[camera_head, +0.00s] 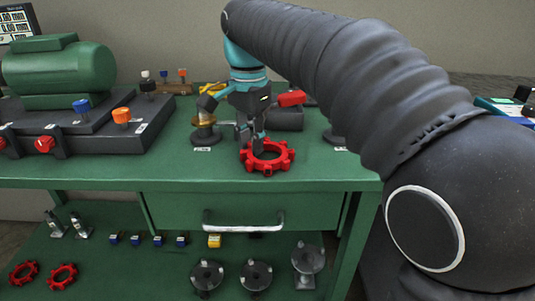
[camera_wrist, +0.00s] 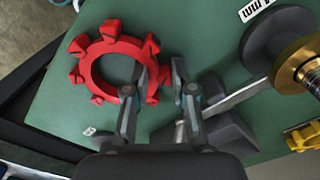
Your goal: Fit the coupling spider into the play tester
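The red coupling spider (camera_head: 283,162), a ring with several lobes, lies flat on the green bench near its front edge. It also shows in the wrist view (camera_wrist: 88,75). My gripper (camera_head: 250,143) points down at the ring's back left side. In the wrist view my gripper (camera_wrist: 161,72) has its fingers apart; the left finger overlaps the spider's right rim, and a gap shows before the right finger. I cannot tell whether they touch. What seems to be the play tester, with a bronze-coloured hub (camera_head: 204,122) on a dark base, stands behind left, partly hidden by my gripper.
A green motor (camera_head: 60,70) on a dark plate fills the bench's left. A drawer handle (camera_head: 243,226) juts out below the bench top. The lower shelf holds two more red spiders (camera_head: 62,276) and several metal parts (camera_head: 256,274). Bare bench lies left of the spider.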

